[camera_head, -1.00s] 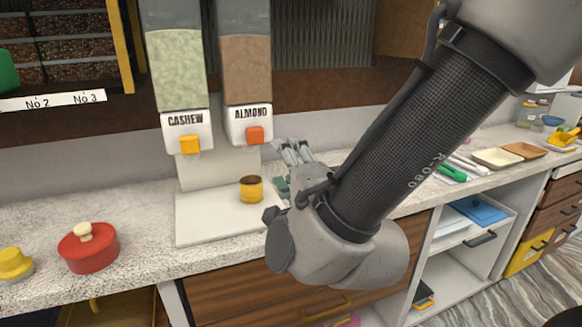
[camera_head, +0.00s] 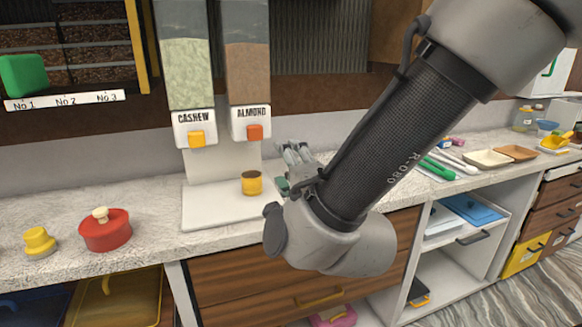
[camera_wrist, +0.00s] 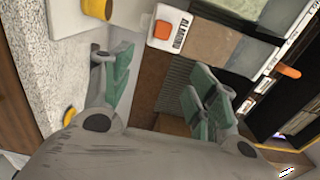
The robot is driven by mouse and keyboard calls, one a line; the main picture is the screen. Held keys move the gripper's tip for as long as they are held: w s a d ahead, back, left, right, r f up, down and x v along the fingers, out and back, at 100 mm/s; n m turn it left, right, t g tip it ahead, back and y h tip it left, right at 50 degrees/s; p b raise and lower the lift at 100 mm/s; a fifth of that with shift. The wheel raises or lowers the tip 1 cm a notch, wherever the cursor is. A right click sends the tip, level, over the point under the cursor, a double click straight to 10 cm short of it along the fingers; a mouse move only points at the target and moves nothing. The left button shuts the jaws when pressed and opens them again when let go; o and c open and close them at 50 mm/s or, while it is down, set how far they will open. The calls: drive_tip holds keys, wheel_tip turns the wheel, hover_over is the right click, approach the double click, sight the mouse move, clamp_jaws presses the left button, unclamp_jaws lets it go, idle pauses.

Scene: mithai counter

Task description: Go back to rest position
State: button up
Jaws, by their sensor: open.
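My gripper (camera_head: 288,168) is open and empty in the head view, mostly hidden behind my own arm, just right of the small yellow cup. In the wrist view its green-padded fingers (camera_wrist: 160,85) are spread wide with nothing between them. The yellow cup (camera_head: 251,183) stands upright on the white base of the dispensers, apart from the gripper. It also shows at the top of the wrist view (camera_wrist: 97,8). The almond dispenser (camera_head: 250,122) with an orange button and the cashew dispenser (camera_head: 194,128) with a yellow button stand above it.
A red lidded pot (camera_head: 105,232) and a yellow lidded piece (camera_head: 39,242) stand on the counter (camera_head: 150,217) at left. At right lie green tongs (camera_head: 437,168), trays (camera_head: 487,158) and a yellow scoop (camera_head: 556,141). Drawers (camera_head: 295,275) and an open shelf are below.

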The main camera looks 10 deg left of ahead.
idle(0.3)
drive_tip(key=s+a+f+n+g, duration=0.4)
drive_tip(key=s+f+n+g, duration=0.4)
drive_tip(key=f, duration=0.3)
drive_tip(key=s+d+f+n+g+h, duration=0.2)
drive_tip(key=d+n+g, duration=0.2)
drive_tip(key=d+n, duration=0.25)
drive_tip(key=d+r+m+h, duration=0.1)
drive_tip(key=d+r, duration=0.3)
drive_tip(key=d, duration=1.1)
drive_tip(key=s+d+r+m+h, duration=0.1)
drive_tip(key=d+r+h, duration=0.3)
drive_tip(key=d, duration=1.1)
drive_tip(key=d+r+m+t+h, duration=0.1)
drive_tip(key=d+r, duration=0.3)
drive_tip(key=d, duration=1.2)
drive_tip(key=shift+s+r+h, duration=0.2)
drive_tip(key=shift+s+h, duration=0.1)
drive_tip(key=shift+h, duration=0.5)
